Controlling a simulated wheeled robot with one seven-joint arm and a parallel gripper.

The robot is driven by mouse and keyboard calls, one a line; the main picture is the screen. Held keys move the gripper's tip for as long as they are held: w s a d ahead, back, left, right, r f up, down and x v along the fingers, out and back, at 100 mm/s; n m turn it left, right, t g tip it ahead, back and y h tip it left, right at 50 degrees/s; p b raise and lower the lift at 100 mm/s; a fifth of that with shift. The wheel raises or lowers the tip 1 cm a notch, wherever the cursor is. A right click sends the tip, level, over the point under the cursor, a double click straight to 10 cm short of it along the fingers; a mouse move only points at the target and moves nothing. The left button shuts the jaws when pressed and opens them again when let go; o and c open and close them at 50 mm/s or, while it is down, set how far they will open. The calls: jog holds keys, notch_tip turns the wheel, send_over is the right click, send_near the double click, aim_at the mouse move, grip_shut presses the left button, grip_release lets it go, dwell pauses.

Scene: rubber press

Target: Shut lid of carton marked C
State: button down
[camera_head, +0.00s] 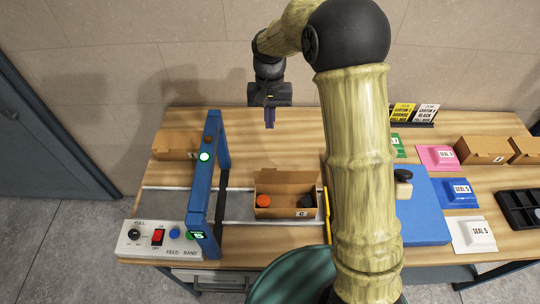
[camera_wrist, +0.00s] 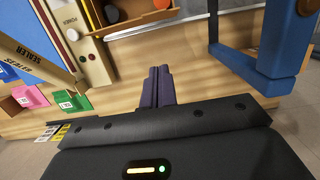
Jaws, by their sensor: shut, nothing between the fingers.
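The carton marked C (camera_head: 285,212) is a brown box on the grey conveyor strip in the middle of the table. Its lid (camera_head: 287,179) stands raised along the far side, so the carton is open. An orange-red round item (camera_head: 263,201) and a dark item (camera_head: 305,200) lie inside. My gripper (camera_head: 270,123) is shut and empty, pointing down beyond the carton, above the table's far part. In the wrist view the purple fingers (camera_wrist: 158,86) are together, with part of the open carton (camera_wrist: 122,16) at the top edge.
A blue arch (camera_head: 211,185) of a banding machine spans the strip left of the carton. A yellow upright bar (camera_head: 326,208) stands close on the right. Another brown carton (camera_head: 172,147) is at the back left. Table between gripper and carton looks clear.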

jog(key=s+f+p, duration=0.5)
jog(key=f+p, duration=0.1)
jog(key=f, duration=0.4)
jog(key=shift+s+f, duration=0.2)
jog(key=shift+a, duration=0.1)
jog(key=shift+f, duration=0.1)
dwell(0.4)
